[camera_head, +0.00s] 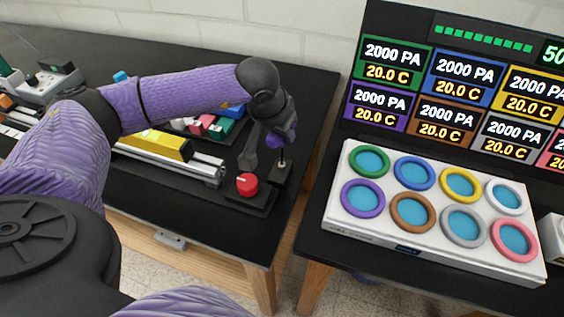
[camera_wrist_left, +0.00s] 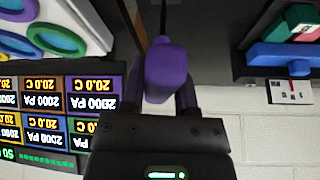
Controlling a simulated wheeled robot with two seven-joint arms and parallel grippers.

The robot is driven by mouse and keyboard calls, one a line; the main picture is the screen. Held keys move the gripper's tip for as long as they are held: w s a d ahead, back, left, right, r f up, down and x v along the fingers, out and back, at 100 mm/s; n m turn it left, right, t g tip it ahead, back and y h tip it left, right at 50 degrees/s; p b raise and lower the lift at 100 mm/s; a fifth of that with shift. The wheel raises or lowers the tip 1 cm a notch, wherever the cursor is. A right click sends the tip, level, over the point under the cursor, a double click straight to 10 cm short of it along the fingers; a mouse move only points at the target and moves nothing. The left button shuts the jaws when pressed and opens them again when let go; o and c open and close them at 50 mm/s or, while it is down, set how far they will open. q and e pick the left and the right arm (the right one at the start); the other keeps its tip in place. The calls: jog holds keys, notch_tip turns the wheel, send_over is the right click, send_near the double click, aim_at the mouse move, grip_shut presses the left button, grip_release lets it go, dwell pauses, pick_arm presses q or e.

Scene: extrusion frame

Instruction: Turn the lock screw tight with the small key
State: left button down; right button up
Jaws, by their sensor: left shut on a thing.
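My left gripper (camera_head: 276,138) is above the right end of the black bench, pointing down. It is shut on a purple-handled tool, the small key (camera_head: 273,141). In the left wrist view the purple handle (camera_wrist_left: 166,72) sits between the two fingers (camera_wrist_left: 166,88), with a thin dark shaft running away from the gripper. My right gripper is out of view.
A red knob (camera_head: 247,184) on a black base is just left of the block. A silver extrusion rail (camera_head: 205,168) with a yellow block (camera_head: 160,146) lies further left. Coloured blocks (camera_head: 205,124) sit behind. A white panel with coloured rings (camera_head: 345,213) stands on the right table.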

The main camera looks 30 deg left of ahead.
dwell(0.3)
pick_arm(q)
jog(key=shift+m+h, duration=0.3)
jog(key=shift+m, duration=0.6)
jog(key=shift+b, duration=0.3)
jog(key=shift+f+m, duration=0.1)
jog(key=shift+m, duration=0.3)
jog(key=shift+m+h, duration=0.3)
jog(key=shift+m, duration=0.1)
jog(key=shift+b, duration=0.35)
